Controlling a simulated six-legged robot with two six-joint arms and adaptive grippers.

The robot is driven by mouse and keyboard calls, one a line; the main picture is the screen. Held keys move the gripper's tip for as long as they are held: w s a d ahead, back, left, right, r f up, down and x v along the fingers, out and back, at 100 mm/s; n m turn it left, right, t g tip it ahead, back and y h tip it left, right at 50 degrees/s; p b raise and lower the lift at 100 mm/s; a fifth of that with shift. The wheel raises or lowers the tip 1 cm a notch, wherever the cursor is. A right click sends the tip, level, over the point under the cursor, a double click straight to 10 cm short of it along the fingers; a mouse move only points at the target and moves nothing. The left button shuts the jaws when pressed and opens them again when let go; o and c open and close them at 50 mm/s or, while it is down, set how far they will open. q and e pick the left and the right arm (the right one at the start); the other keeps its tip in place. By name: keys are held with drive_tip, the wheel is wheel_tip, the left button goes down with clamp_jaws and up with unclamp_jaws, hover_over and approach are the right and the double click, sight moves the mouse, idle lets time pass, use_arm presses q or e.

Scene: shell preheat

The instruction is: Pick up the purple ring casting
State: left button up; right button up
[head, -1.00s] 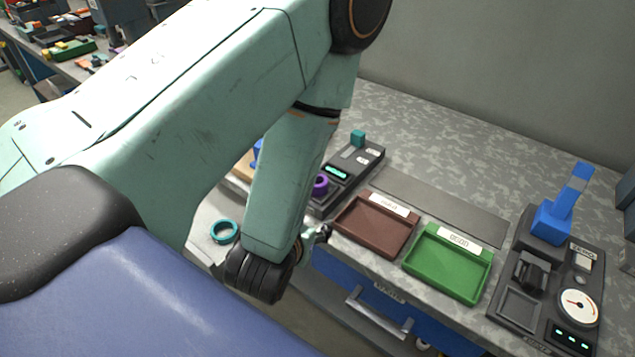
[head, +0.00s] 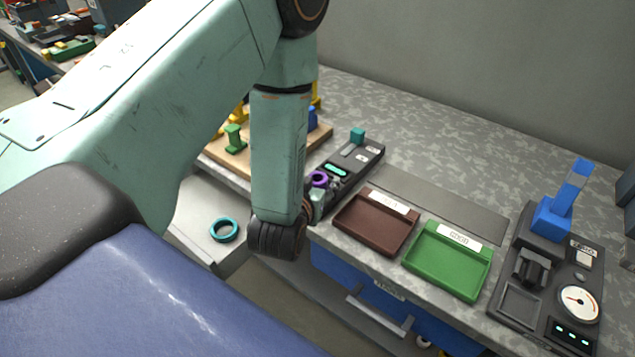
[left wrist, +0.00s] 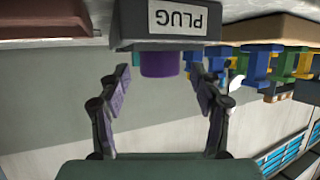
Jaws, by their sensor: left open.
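The purple ring casting (head: 319,179) sits at the near end of the dark heater device (head: 362,160) in the head view. In the left wrist view, which looks upside down, the purple ring casting (left wrist: 160,64) shows against the dark block with a "PLUG" label. My left gripper (left wrist: 160,80) is open, with one finger on each side of the purple piece in that picture; I cannot tell whether they touch it. In the head view my left gripper (head: 324,197) is small and partly hidden by my wrist, close beside the ring. My right gripper is not in view.
A brown tray (head: 375,238) and a green tray (head: 447,276) lie right of the device. A gauge fixture with a blue lever (head: 556,216) stands at far right. A teal ring (head: 224,230) lies on a grey surface at left. A wooden board (head: 216,157) holds coloured pegs.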

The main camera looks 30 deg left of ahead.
use_arm(q)
drive_tip(key=shift+w+a+f, duration=0.2)
drive_tip(key=shift+w, duration=0.15)
drive_tip(key=shift+d, duration=0.15)
drive_tip(key=shift+c, duration=0.2)
